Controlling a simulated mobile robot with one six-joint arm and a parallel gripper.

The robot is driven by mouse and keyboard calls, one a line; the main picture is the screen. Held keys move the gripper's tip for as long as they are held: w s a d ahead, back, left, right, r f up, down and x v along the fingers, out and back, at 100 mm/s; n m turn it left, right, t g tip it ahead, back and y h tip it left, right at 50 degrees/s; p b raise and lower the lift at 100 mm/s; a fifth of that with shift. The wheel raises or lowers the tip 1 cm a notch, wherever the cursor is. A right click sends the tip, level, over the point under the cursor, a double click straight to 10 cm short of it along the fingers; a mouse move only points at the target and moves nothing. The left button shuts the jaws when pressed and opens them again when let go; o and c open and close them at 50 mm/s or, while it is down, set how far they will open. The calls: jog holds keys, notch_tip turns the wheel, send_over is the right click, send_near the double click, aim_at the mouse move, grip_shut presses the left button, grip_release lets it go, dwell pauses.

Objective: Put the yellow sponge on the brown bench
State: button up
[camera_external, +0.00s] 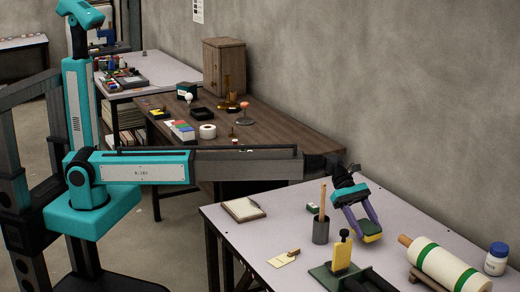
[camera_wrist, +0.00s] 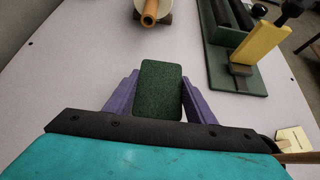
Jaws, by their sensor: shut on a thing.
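The yellow sponge (camera_external: 371,239) has a dark green face. It is between the purple fingers of my gripper (camera_external: 367,228), over the light-topped table at the front right. In the wrist view only its green face (camera_wrist: 160,85) shows, with a finger on each side. My gripper is shut on it. I cannot tell exactly how high it is above the tabletop. The brown bench (camera_external: 290,134) stands farther back along the wall, left of my gripper, with a dark wood top.
On the light table (camera_external: 240,232) are a pencil cup (camera_external: 321,230), a notepad (camera_external: 244,209), a green-based press (camera_external: 342,258), a striped roll (camera_external: 445,266) and a white jar (camera_external: 496,259). The brown bench holds a cabinet (camera_external: 223,68), a tape roll (camera_external: 207,131) and small items. Its front right top is clear.

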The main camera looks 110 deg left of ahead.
jog(key=shift+f, duration=1.5)
jog(key=o, duration=1)
jog(key=shift+f, duration=0.1)
jog(key=shift+s+r, duration=0.1)
jog(key=shift+r, duration=0.1)
jog(key=v, duration=1.2)
